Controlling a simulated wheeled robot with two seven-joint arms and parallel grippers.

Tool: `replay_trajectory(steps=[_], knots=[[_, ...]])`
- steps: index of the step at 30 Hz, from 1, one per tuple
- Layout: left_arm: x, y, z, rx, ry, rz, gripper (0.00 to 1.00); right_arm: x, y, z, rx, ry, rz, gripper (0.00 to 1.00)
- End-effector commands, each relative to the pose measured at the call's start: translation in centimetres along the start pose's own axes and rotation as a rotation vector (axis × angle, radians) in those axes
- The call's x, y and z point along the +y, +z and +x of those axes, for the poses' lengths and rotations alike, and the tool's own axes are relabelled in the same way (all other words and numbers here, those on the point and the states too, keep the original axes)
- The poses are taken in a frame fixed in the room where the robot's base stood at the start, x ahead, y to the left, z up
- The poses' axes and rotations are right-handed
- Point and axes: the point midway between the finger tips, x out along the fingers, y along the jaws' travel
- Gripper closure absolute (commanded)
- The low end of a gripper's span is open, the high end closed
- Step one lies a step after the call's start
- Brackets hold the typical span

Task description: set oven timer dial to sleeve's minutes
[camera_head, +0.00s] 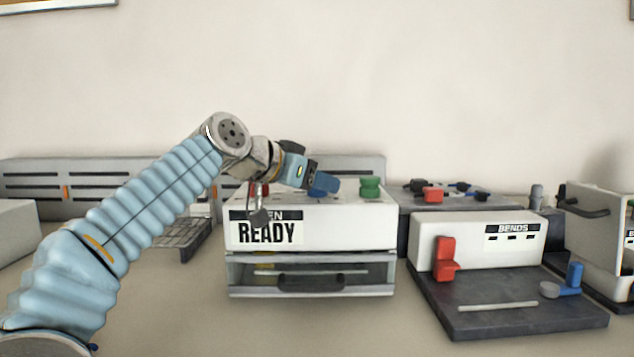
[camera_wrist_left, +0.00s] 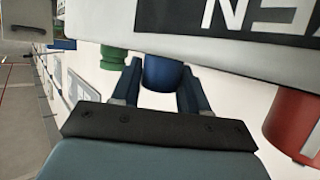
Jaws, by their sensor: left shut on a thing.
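The white oven (camera_head: 340,235) stands in the middle of the bench, with a front panel reading READY. On its top are a blue dial (camera_head: 323,185), a green dial (camera_head: 370,188) and a red one mostly hidden behind my left wrist. My left gripper (camera_head: 311,177) reaches over the oven top. In the left wrist view its two fingers are on either side of the blue dial (camera_wrist_left: 163,75), shut on it. The green dial (camera_wrist_left: 112,58) is to the left there and the red dial (camera_wrist_left: 295,125) to the right. I cannot make out dial markings. No sleeve can be identified.
Right of the oven is a BENDS station (camera_head: 487,240) with a red lever (camera_head: 445,260) and a blue-handled piece (camera_head: 574,278). Behind it is a grey unit (camera_head: 465,200) with red and blue parts. A wire rack (camera_head: 178,240) lies left of the oven. The front bench is clear.

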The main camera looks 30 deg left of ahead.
Motion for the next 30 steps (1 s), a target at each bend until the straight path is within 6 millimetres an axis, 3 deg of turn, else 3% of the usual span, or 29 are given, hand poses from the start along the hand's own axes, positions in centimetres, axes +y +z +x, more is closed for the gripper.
replay_trajectory(steps=[1, 2, 5, 17, 30], knots=[[0.0, 0.0, 0.0, 0.0, -0.001, 0.001, 0.86, 0.0, 0.0, 0.0, 0.0, 0.0, 0.0, 1.0], [0.0, 0.0, 0.0, 0.0, -0.001, 0.001, 0.51, 0.0, 0.0, 0.0, 0.0, 0.0, 0.0, 1.0], [0.0, 0.0, 0.0, 0.0, -0.001, 0.0, 0.36, 0.0, 0.0, 0.0, 0.0, 0.0, 0.0, 1.0], [-0.1, 0.0, -0.9, 0.002, -0.003, 0.0, 0.35, 0.0, 0.0, 0.1, 0.0, 0.0, 0.0, 1.0], [0.0, -0.1, -10.8, 0.003, -0.003, 0.001, 0.35, 0.1, 0.0, 0.1, 0.001, 0.001, 0.001, 1.0]])
